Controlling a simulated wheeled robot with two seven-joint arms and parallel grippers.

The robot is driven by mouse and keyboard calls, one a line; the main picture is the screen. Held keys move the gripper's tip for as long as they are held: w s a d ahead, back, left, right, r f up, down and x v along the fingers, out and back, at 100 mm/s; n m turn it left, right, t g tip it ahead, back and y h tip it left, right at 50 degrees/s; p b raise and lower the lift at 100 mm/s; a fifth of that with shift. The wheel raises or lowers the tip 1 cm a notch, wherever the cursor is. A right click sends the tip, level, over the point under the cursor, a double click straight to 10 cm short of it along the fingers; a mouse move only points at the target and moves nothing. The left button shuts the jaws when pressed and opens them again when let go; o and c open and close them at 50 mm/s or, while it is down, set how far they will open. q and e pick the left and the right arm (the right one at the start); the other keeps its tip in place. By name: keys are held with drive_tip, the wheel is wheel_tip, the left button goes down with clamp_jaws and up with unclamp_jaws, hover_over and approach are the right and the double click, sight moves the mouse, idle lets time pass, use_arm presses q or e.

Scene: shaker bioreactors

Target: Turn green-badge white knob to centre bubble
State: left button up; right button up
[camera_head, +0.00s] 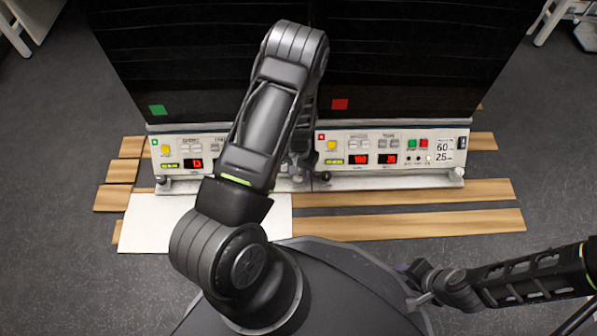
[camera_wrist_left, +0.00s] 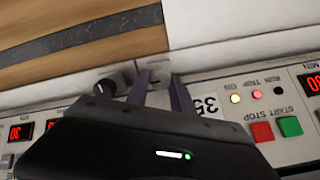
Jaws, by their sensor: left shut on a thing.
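The left shaker unit bears a green badge (camera_head: 158,110); its right part is hidden behind my left arm in the head view. My left gripper (camera_wrist_left: 158,88) is at the lower right end of that unit. In the left wrist view, which is upside down, its fingers are shut on a small white knob (camera_wrist_left: 153,72) at the unit's base. A dark knob (camera_wrist_left: 105,86) stands beside it.
The right unit has a red badge (camera_head: 340,104) and stands close beside the green one. Wooden boards (camera_head: 420,222) and a white sheet (camera_head: 150,222) lie in front. Start and stop buttons (camera_wrist_left: 275,129) are near my left gripper.

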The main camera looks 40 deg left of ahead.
use_arm(q)
clamp_jaws()
drive_tip(key=shift+n, duration=0.8)
drive_tip(key=o, duration=0.8)
unclamp_jaws()
wheel_tip(320, 180, up, 8)
drive_tip(key=p, duration=0.4)
drive_tip(key=shift+f, duration=0.1)
